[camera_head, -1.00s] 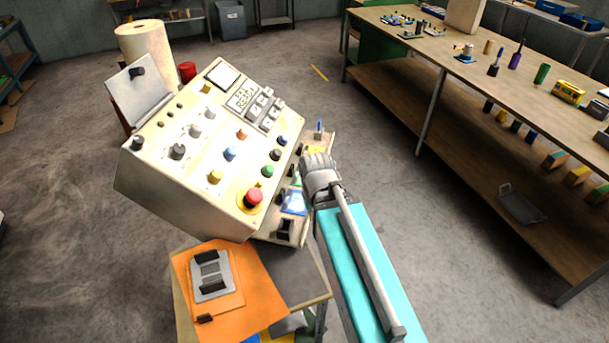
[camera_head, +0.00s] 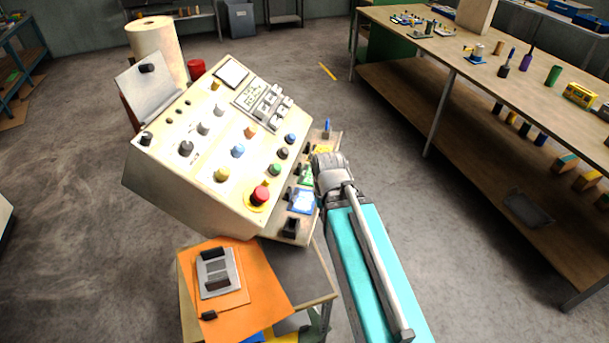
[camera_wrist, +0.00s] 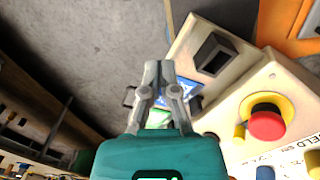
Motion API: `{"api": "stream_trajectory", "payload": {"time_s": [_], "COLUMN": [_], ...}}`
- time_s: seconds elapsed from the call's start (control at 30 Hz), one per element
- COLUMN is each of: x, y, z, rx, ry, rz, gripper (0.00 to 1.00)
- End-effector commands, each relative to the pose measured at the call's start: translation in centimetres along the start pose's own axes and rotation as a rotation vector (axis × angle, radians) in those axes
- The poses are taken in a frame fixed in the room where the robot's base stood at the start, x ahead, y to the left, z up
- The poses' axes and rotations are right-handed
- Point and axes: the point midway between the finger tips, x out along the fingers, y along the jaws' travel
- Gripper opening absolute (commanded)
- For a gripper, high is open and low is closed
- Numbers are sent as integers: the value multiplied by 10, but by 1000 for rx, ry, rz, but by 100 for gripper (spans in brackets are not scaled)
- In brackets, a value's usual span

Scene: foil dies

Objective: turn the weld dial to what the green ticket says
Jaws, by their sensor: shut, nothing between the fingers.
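The sloped cream control console (camera_head: 150,190) stands left of centre in the head view. It carries black and grey knobs, including a black dial (camera_head: 186,148); labels are too small to show which is the weld dial. A green ticket (camera_head: 306,175) lies on the ledge at the console's right side, partly hidden by my arm; its writing is unreadable. In the wrist view, a bit of green (camera_wrist: 158,118) shows behind my gripper (camera_wrist: 158,66). My gripper is shut and empty, above the ledge, apart from the knobs. Its fingertips are hidden in the head view.
A red stop button (camera_head: 260,195) on a yellow base sticks up near my gripper, also in the wrist view (camera_wrist: 267,122). A blue ticket (camera_head: 301,201) and black holders share the ledge. An orange folder (camera_head: 255,285) lies in front. A long workbench (camera_head: 470,70) stands right.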

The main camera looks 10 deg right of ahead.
Motion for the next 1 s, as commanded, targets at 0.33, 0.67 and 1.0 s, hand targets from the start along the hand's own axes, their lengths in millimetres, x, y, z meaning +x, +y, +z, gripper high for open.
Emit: {"api": "stream_trajectory", "payload": {"time_s": [0.33,0.67,1.0], "x": [-3,-43,-110], "y": [-2,-38,-115], "z": [-3,-40,-100], "rx": [-11,-181,-500], "ry": [3,47,149], "rz": [-4,-71,-190], "gripper": [54,89,89]}}
